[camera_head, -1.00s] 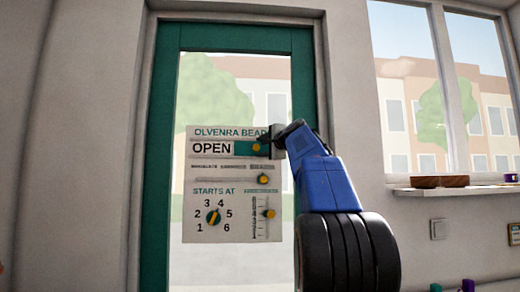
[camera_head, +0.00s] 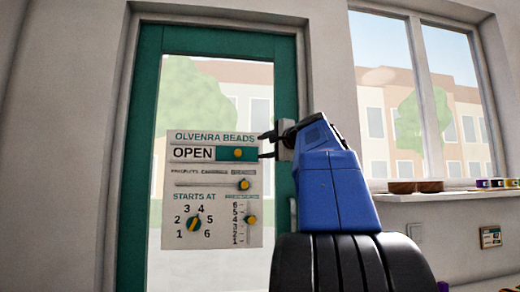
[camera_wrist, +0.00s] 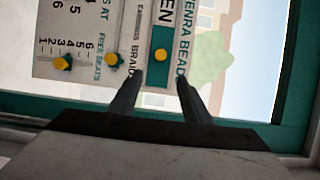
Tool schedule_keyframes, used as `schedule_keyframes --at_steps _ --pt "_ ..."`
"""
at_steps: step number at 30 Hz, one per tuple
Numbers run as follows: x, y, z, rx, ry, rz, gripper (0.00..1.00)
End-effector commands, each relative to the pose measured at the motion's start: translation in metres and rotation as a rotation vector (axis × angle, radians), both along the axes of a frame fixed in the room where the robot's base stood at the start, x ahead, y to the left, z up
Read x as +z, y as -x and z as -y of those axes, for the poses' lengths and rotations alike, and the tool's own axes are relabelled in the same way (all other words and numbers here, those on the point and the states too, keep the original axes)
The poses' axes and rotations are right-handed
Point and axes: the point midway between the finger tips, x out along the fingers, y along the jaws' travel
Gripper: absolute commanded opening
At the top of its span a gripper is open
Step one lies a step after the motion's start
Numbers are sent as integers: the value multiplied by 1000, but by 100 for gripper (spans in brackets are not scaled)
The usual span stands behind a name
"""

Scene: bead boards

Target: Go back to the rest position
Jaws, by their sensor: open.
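My gripper (camera_head: 268,146) is open and empty, just right of the bead board (camera_head: 214,190) on the glass door. In the wrist view my gripper (camera_wrist: 158,82) has its two fingers spread, with the yellow knob (camera_wrist: 161,55) of the sign slider showing between and beyond them. The board reads OLVENRA BEADS and its top slider shows OPEN beside a green strip with a yellow knob (camera_head: 238,153). Below are a horizontal slider knob (camera_head: 244,184), a round STARTS AT dial (camera_head: 194,223) numbered 1 to 6, and a vertical slider knob (camera_head: 252,219).
A green door frame (camera_head: 285,90) surrounds the glass, close behind my gripper. A small wall panel (camera_head: 490,237) hangs below the sill.

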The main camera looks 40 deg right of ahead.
Motion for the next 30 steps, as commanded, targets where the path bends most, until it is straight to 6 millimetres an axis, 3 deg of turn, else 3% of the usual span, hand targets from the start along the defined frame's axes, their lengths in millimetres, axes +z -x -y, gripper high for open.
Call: schedule_keyframes --at_steps 20,23,26,30 --pt "-4 0 -4 4 4 -8 44" --pt "-20 -5 -20 24 22 -45 44" --pt "-54 -13 -50 61 61 -120 44" --pt "-119 -19 -104 137 147 -256 44"
